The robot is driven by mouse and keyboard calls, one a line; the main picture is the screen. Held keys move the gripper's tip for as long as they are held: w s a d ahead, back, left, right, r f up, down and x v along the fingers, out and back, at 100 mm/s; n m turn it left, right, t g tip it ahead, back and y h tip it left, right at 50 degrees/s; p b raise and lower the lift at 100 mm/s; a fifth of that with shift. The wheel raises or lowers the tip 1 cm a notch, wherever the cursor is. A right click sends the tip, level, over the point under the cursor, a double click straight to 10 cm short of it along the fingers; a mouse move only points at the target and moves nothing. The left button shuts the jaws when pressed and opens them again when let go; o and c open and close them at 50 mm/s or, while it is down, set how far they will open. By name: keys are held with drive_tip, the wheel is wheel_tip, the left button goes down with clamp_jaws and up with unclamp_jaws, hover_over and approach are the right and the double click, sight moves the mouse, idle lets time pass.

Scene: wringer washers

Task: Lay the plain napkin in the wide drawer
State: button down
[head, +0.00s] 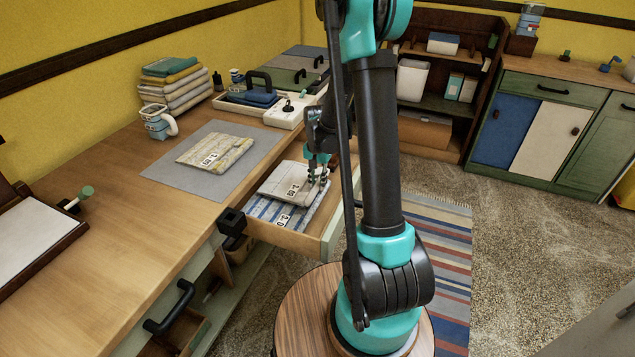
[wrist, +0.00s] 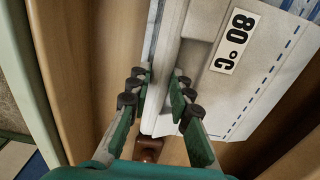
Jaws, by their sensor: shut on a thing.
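The plain napkin (head: 284,187) is a folded pale grey cloth with an 80°C label. It is within the pulled-out wide drawer (head: 291,241), overlapping a blue-and-white striped cloth (head: 262,208). I cannot tell whether its whole weight rests there. My gripper (head: 318,179) points down into the drawer and is shut on the napkin's right edge. In the wrist view my gripper (wrist: 160,98) has its fingers on either side of the folded edge of the napkin (wrist: 205,75), close to the drawer's wooden wall (wrist: 75,70).
A patterned yellowish cloth (head: 215,151) lies on a grey mat (head: 180,178) on the counter. Another open drawer (head: 180,333) is at the lower left.

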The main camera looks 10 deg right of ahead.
drive_tip(key=shift+f, duration=0.3)
drive_tip(key=c, duration=1.4)
unclamp_jaws()
drive_tip(key=shift+o, duration=0.2)
wheel_tip(320, 180, up, 12)
drive_tip(key=s+f+n+t, duration=0.1)
drive_tip(key=s+n, duration=0.1)
drive_tip(key=s, duration=0.5)
drive_tip(key=s+d+n+t, duration=0.1)
drive_tip(key=s+n, duration=0.1)
drive_tip(key=s, duration=0.5)
drive_tip(key=s+d+f+n+t, duration=0.1)
drive_tip(key=s+n+t, duration=0.1)
drive_tip(key=s, duration=0.5)
drive_tip(key=shift+d+f, duration=0.15)
drive_tip(key=shift+f, duration=0.15)
drive_tip(key=shift+s+f+n, duration=0.25)
drive_tip(key=shift+s+n, duration=0.15)
